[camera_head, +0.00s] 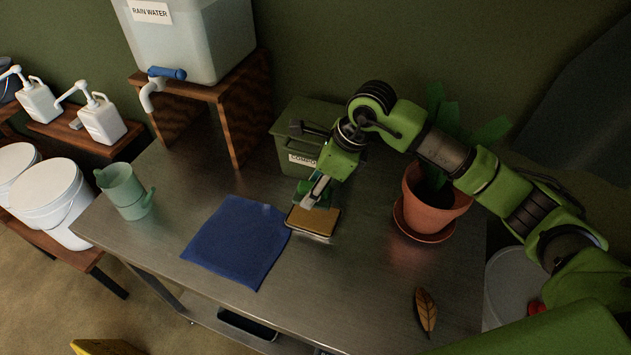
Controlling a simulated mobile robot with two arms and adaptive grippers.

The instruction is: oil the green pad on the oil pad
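The oil pad (313,219) is a tan pad in a shallow metal tray on the steel table, just right of a blue cloth. My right gripper (318,192) comes in from the right and points down at the far edge of the oil pad. It appears shut on the green pad (303,187), a small green piece at its fingertips. The fingers partly hide the green pad. I cannot tell whether the green pad touches the oil pad. My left gripper is not in view.
The blue cloth (237,241) lies on the table (345,285). A green box (289,146) stands behind the gripper, and a potted plant (430,208) to the right. A green pitcher (124,190) stands at the left edge. A dry leaf (426,310) lies front right.

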